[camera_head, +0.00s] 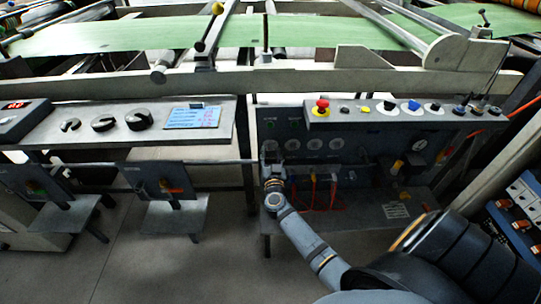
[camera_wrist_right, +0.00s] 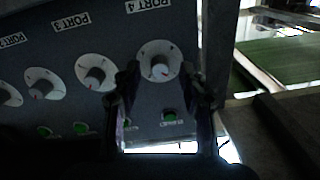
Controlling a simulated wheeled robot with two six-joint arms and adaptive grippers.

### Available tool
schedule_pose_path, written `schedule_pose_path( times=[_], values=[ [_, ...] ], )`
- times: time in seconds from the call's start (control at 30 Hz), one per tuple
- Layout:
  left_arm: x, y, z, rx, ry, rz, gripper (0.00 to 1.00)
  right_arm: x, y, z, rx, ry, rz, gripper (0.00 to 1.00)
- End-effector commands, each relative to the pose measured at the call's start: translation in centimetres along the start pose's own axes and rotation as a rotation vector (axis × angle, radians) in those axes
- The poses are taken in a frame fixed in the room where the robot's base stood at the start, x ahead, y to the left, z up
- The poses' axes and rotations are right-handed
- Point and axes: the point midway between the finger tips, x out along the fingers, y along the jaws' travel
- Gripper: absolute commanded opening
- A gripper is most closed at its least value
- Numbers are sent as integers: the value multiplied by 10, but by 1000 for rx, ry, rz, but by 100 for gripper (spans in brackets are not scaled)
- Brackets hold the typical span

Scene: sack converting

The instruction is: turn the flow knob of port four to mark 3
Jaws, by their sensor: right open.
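The port four knob (camera_wrist_right: 159,68) is a grey cylinder on a round white dial (camera_wrist_right: 146,52), under an upside-down PORT 4 label (camera_wrist_right: 149,5) in the right wrist view. A small reddish mark shows near the knob; the dial marks are too small to read. My right gripper (camera_wrist_right: 161,75) is open, its fingers to either side of the knob as seen there. I cannot tell if they touch it. In the head view my right gripper (camera_head: 271,153) is in front of the panel's left end and hides this knob. My left gripper is not in view.
The port three knob (camera_wrist_right: 95,77) is close to the left finger in the wrist view. Green buttons (camera_wrist_right: 169,116) sit beside the dials. A shelf above the panel carries a red emergency button (camera_head: 321,105). Cables (camera_head: 313,190) hang below the knobs.

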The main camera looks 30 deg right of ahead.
Motion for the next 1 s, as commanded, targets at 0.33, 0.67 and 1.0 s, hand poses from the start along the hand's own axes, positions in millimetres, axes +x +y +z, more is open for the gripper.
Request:
schedule_pose_path(
  times=[0.33, 0.67, 1.0],
  values=[
    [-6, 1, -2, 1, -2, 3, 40, 7, 0, 0, 1, 0, 0, 42],
    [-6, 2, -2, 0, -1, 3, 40, 7, 0, 0, 1, -1, 0, 0],
    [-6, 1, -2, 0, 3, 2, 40, 7, 0, 0, 26, 0, 0, 0]
  ],
)
